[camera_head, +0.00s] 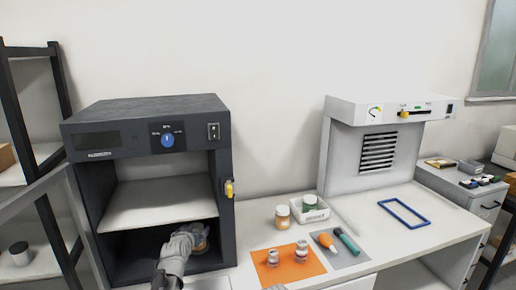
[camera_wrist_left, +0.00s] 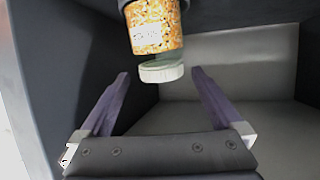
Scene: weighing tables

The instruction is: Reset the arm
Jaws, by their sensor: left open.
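My left gripper (camera_head: 190,241) reaches into the lower compartment of the dark cabinet (camera_head: 146,113). In the left wrist view, its two fingers (camera_wrist_left: 160,76) are spread apart and hold nothing. A jar with orange, grainy contents (camera_wrist_left: 156,24) and a pale lid (camera_wrist_left: 162,71) is just beyond the fingertips, roughly centred between them. In the head view, the jar is mostly hidden by the gripper. My right gripper is in neither view.
The cabinet's shelf (camera_head: 155,203) is close above my left gripper, with walls at both sides. Right of it, the table holds an orange mat (camera_head: 289,272) with small jars, a white tray (camera_head: 309,213) and a blue frame (camera_head: 404,211). A black rack (camera_head: 13,110) stands left.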

